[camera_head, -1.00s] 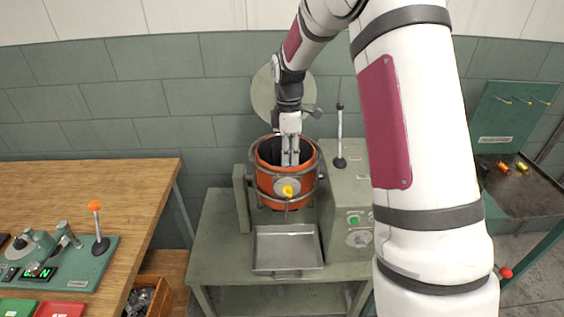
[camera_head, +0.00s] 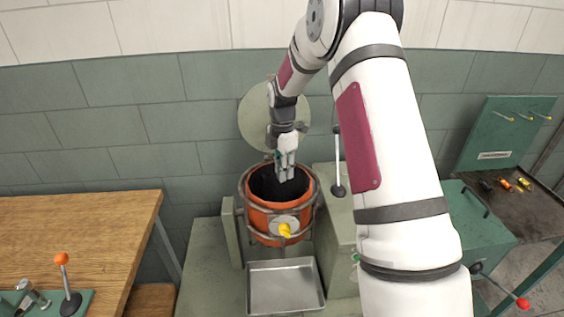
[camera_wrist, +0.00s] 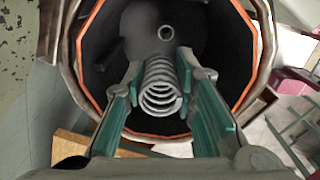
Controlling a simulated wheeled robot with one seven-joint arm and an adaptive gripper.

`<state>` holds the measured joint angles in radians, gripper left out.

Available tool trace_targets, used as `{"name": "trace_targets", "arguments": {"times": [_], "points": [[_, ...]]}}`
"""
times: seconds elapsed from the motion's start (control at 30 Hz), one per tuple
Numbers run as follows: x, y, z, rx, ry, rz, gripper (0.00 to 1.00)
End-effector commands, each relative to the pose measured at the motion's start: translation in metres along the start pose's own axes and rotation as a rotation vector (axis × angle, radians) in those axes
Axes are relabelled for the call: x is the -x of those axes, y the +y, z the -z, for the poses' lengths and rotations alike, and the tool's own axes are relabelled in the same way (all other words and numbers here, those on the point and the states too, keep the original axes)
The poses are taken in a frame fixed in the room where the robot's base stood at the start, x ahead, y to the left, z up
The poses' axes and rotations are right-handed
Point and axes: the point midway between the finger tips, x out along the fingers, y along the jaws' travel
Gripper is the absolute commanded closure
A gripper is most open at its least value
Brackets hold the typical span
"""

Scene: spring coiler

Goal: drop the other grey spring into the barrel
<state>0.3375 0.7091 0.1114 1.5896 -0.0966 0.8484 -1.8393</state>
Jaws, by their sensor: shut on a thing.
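The orange barrel (camera_head: 262,216) stands in a frame on the grey-green machine, mouth upward, with its dark inside showing. My gripper (camera_head: 287,176) points down at the barrel's mouth. In the wrist view, the green fingers of my gripper (camera_wrist: 160,90) are shut on a grey spring (camera_wrist: 160,92), with the barrel's dark interior and orange rim (camera_wrist: 262,60) behind it. The spring does not show clearly in the head view. A small round grey ring-like shape (camera_wrist: 166,33) shows inside the barrel; I cannot tell for sure what it is.
A round lid (camera_head: 252,115) stands open behind the barrel. A metal tray (camera_head: 284,285) lies below it. A lever (camera_head: 338,165) rises right of the barrel. A wooden bench (camera_head: 75,240) is at the left. A green bin (camera_head: 478,225) and small coloured parts (camera_head: 506,184) are at the right.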

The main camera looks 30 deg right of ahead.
Motion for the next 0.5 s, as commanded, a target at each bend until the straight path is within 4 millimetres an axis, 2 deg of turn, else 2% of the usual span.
{"name": "trace_targets", "arguments": {"times": [0.2,0.5], "points": [[-0.016,0.000,0.000,-0.001,0.000,0.000,1.00],[-0.019,0.000,0.000,-0.001,0.000,-0.001,1.00]]}}
